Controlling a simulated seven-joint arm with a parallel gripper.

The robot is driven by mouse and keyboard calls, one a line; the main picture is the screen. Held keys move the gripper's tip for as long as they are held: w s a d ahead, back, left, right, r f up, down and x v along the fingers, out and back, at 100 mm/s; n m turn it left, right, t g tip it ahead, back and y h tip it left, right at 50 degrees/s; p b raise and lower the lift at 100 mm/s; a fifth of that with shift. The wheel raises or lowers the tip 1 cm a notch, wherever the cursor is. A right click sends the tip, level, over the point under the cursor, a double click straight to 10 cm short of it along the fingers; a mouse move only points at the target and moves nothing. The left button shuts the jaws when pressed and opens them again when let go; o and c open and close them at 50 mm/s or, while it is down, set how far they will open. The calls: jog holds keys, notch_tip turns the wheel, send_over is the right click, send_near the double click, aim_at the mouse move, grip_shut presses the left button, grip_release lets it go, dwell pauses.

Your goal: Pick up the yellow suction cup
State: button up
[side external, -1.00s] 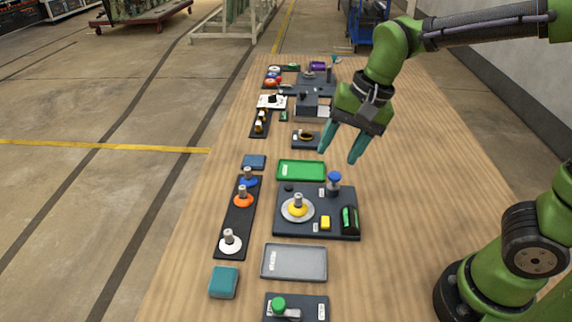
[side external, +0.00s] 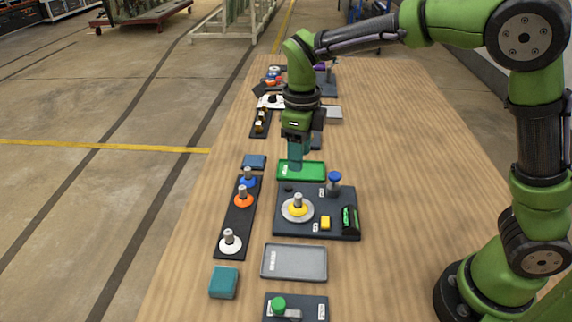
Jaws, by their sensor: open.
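The yellow suction cup (side external: 298,207) stands upright with a grey stem on a round silver disc (side external: 289,217), on the dark fixture plate (side external: 285,232). My gripper (side external: 295,165) points down above the green tray (side external: 316,174), behind the yellow cup in the picture and apart from it. Its teal fingers overlap in this view, so the gap between them is hidden. I see nothing held in it.
A dark rack (side external: 234,222) at left holds blue (side external: 248,181), orange (side external: 243,199) and white (side external: 230,244) cups. A blue-topped post (side external: 334,182), a yellow block (side external: 325,223) and a green-marked part (side external: 350,219) share the plate. A grey tray (side external: 294,262) lies in front. The table's right side is clear.

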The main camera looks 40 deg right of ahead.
aim_at(298, 195)
notch_tip(298, 195, down, 13)
jog(key=shift+w+f, duration=0.15)
grip_shut()
dwell(0.5)
